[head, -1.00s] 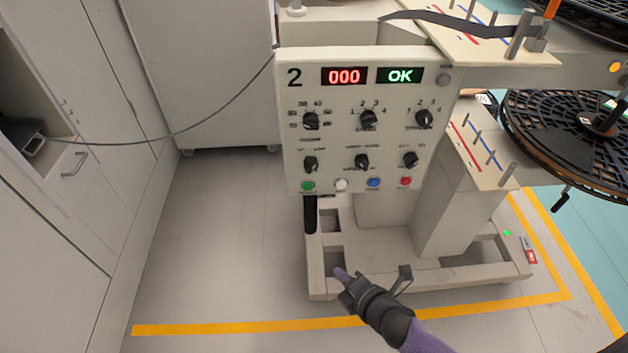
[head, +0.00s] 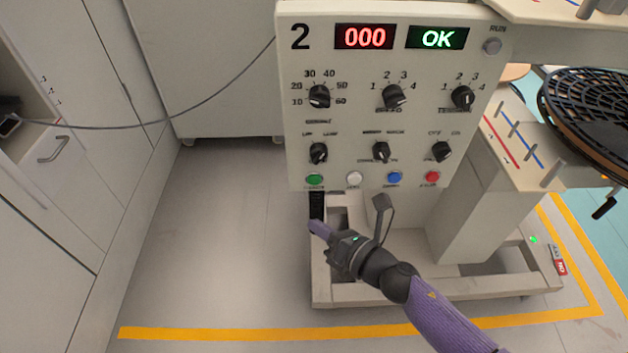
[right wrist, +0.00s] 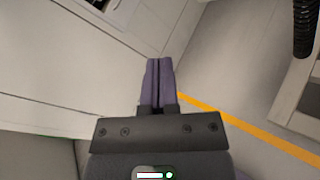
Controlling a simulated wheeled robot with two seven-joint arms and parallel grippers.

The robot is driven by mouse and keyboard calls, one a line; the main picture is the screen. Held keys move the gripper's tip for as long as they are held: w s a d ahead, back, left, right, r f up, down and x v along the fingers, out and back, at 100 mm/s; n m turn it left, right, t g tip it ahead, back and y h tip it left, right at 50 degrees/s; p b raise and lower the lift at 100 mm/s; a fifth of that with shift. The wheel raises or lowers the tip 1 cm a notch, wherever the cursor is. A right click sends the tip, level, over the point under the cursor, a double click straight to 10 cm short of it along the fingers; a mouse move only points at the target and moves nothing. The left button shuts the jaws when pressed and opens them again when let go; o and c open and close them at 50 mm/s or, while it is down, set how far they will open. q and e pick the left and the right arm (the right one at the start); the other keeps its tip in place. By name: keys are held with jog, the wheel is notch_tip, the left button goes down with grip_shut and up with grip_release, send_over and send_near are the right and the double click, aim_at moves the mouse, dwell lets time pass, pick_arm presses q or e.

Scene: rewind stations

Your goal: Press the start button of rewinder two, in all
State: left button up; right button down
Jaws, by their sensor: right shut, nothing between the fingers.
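The control panel of rewinder two (head: 350,125) faces me in the head view, with a "2", a red "000" and a green "OK" display. Along its lower edge sit a green button (head: 314,180), a white button (head: 354,178), a blue button (head: 394,178) and a red button (head: 432,177). Their small labels are too blurred to read surely. My right gripper (head: 318,229) is below the panel, under the green button and apart from it. Its purple fingers are shut and empty; they also show in the right wrist view (right wrist: 158,84). My left gripper is out of view.
Several black knobs fill the panel above the buttons. A black ribbed handle (head: 317,206) hangs below the panel's left corner. A reel (head: 590,115) stands at right, cabinets (head: 50,190) at left. The floor between (head: 215,240) is clear, with a yellow line (head: 220,332).

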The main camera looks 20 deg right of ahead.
aim_at(314, 180)
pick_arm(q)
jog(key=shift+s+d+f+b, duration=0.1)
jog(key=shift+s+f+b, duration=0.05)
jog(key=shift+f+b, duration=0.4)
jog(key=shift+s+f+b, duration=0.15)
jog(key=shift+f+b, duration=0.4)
pick_arm(e)
jog(key=w+d, duration=0.2)
jog(key=w, duration=0.5)
jog(key=shift+w, duration=0.3)
jog(key=shift+d, duration=0.1)
dwell(0.5)
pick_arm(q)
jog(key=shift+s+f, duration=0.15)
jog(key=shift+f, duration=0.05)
pick_arm(e)
jog(key=shift+w+d, duration=0.1)
jog(key=shift+w, duration=0.25)
